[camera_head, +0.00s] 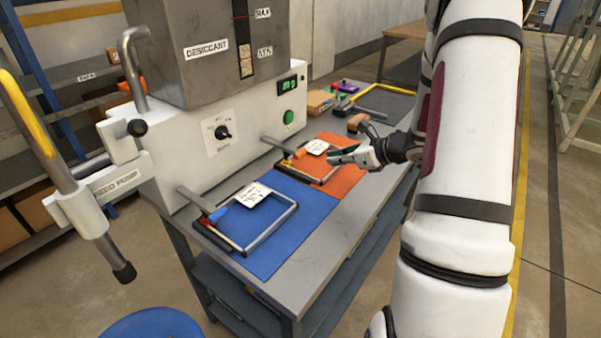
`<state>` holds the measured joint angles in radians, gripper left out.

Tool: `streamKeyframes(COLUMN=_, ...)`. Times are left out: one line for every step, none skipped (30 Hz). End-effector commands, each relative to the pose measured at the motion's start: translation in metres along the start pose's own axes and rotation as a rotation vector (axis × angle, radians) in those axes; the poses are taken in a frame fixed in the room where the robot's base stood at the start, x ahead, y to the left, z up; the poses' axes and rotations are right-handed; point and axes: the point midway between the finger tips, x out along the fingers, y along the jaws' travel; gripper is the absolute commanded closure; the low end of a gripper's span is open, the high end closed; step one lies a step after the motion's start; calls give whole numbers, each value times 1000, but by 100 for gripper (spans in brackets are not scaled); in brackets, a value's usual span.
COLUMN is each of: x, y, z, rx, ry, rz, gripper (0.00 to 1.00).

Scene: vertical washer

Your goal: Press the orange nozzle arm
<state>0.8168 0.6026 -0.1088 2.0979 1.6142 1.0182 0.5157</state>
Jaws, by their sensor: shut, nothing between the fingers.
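The orange nozzle arm (298,152) sticks out from the front of the white machine (240,130), with a small orange tip over the orange mat (345,177). A white label (316,147) stands beside it, and a metal frame (318,178) lies below it on the mat. My gripper (335,157) reaches in from the right and is shut and empty. Its fingertips point left, just right of the label and close to the nozzle. I cannot tell whether they touch anything.
A grey mat (388,101) with small objects lies farther back. A feed pump handle (92,213) stands at left. A blue round top (155,323) is on the floor in front.

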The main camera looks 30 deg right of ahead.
Motion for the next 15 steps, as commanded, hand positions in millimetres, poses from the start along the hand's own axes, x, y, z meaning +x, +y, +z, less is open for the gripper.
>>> streamKeyframes(x=0, y=-3, z=-3, rx=11, ry=-2, rz=-8, gripper=100)
streamKeyframes(x=0, y=-4, z=-4, rx=15, ry=-2, rz=-10, gripper=100)
streamKeyframes(x=0, y=-5, z=-4, rx=17, ry=-3, rz=-12, gripper=100)
streamKeyframes(x=0, y=-5, z=-4, rx=18, ry=-3, rz=-12, gripper=100)
streamKeyframes(x=0, y=-5, z=-4, rx=18, ry=-3, rz=-12, gripper=100)
streamKeyframes(x=0, y=-5, z=-4, rx=17, ry=-3, rz=-11, gripper=100)
streamKeyframes(x=0, y=-4, z=-4, rx=17, ry=-3, rz=-11, gripper=100)
streamKeyframes(x=0, y=-4, z=-4, rx=16, ry=-3, rz=-11, gripper=100)
streamKeyframes(x=0, y=-4, z=-4, rx=16, ry=-3, rz=-11, gripper=100)
streamKeyframes(x=0, y=-4, z=-4, rx=16, ry=-3, rz=-11, gripper=100)
streamKeyframes(x=0, y=-4, z=-3, rx=16, ry=-3, rz=-10, gripper=100)
streamKeyframes(x=1, y=-4, z=-3, rx=15, ry=-2, rz=-10, gripper=100)
streamKeyframes(x=2, y=-4, z=-3, rx=15, ry=-2, rz=-9, gripper=100)
streamKeyframes(x=4, y=-4, z=-3, rx=15, ry=-2, rz=-9, gripper=100)
streamKeyframes(x=7, y=-4, z=-4, rx=15, ry=-2, rz=-8, gripper=100)
